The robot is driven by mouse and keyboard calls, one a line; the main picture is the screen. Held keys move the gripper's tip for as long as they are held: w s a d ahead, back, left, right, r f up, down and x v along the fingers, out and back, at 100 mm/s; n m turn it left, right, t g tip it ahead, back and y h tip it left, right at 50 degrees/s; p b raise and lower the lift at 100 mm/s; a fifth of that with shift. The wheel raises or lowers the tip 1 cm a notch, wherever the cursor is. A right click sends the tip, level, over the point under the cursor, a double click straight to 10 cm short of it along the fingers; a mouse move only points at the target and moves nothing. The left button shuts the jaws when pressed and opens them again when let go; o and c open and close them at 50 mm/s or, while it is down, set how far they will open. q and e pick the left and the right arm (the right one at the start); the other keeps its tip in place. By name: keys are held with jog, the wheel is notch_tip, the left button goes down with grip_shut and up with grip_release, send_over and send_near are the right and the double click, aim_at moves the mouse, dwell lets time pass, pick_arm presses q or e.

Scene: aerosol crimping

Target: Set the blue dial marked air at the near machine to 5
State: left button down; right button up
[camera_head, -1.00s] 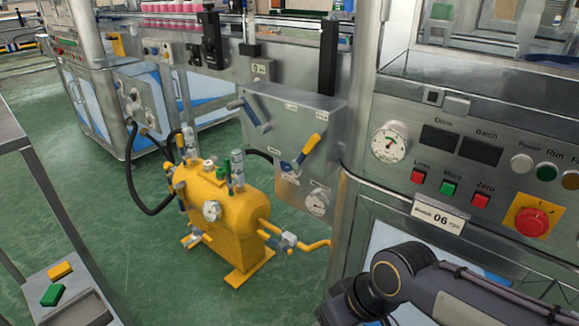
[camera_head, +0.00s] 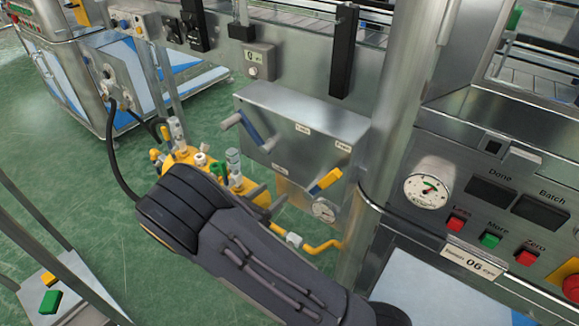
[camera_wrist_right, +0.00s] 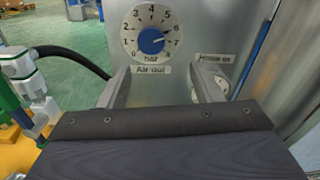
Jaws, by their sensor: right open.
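The blue dial (camera_wrist_right: 151,41) sits on a round white scale marked 0 to 8, with "bar" and "Air out" labels under it. Its pale pointer mark seems to face right, near 7, but is hard to read. In the head view my arm appears to hide the dial. My right gripper (camera_wrist_right: 162,76) is open and empty in the right wrist view, its fingers spread below the dial, one to each side. I see no contact with the dial. In the head view a grey fingertip (camera_head: 281,199) shows beyond my dark wrist. My left gripper is not in view.
A steel box (camera_head: 300,128) with a blue lever (camera_head: 252,130) and a yellow lever (camera_head: 326,181) juts out above the gauge (camera_head: 324,210). A yellow tank (camera_head: 187,158) with hoses and valves stands left of the gripper. A steel post (camera_head: 385,110) stands right.

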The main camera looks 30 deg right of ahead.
jog(key=w+d+t+b, duration=0.1)
jog(key=w+d, duration=0.2)
jog(key=d, duration=0.3)
jog(key=shift+w+d+n+b, duration=0.35)
jog(key=shift+w+n+b, duration=0.05)
jog(key=shift+c, duration=0.5)
jog(key=c, duration=0.9)
jog(key=shift+r+n+p, duration=0.1)
jog(key=shift+n+p, duration=3.2)
jog(key=shift+p, duration=1.25)
